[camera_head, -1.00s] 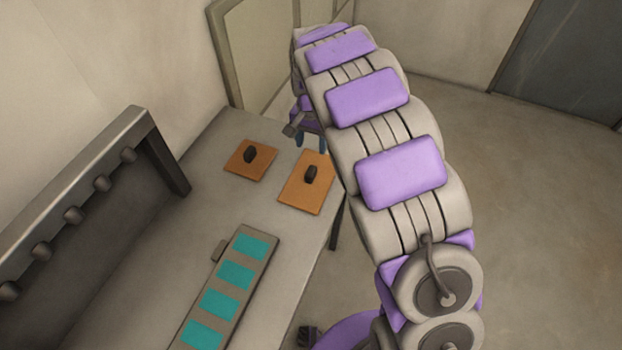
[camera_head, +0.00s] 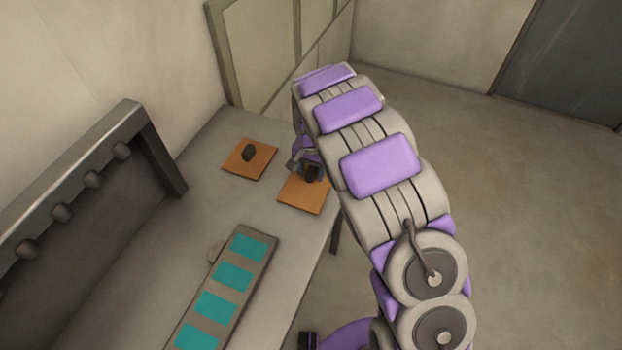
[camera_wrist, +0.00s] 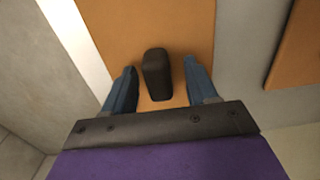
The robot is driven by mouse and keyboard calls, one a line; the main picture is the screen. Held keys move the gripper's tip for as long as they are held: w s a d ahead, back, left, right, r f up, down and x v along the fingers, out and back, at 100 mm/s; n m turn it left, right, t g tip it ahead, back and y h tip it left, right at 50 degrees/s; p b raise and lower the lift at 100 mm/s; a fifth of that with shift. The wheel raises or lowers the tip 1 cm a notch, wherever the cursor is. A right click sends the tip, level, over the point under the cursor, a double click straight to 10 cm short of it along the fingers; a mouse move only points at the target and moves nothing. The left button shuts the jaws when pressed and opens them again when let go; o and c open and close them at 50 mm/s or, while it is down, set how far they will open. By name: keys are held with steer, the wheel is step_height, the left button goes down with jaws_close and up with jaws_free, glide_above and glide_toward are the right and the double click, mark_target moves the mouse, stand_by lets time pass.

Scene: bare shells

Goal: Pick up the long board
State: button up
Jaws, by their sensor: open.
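The longer orange board (camera_head: 302,197) lies flat near the table's right edge. Its dark knob (camera_head: 312,175) is partly hidden by my gripper (camera_head: 309,168) in the head view. In the wrist view the board (camera_wrist: 118,28) runs up past the top edge. Its knob (camera_wrist: 156,70) stands between my two blue fingers (camera_wrist: 159,78). My gripper is open, with a gap showing on both sides of the knob.
A shorter orange board (camera_head: 246,166) with a dark knob lies to the left; an orange edge (camera_wrist: 300,50) shows in the wrist view. A grey panel with teal squares (camera_head: 248,247) lies nearer. A dark rack with knobs (camera_head: 150,140) stands at left.

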steer(key=shift+c, duration=0.4)
jaws_close()
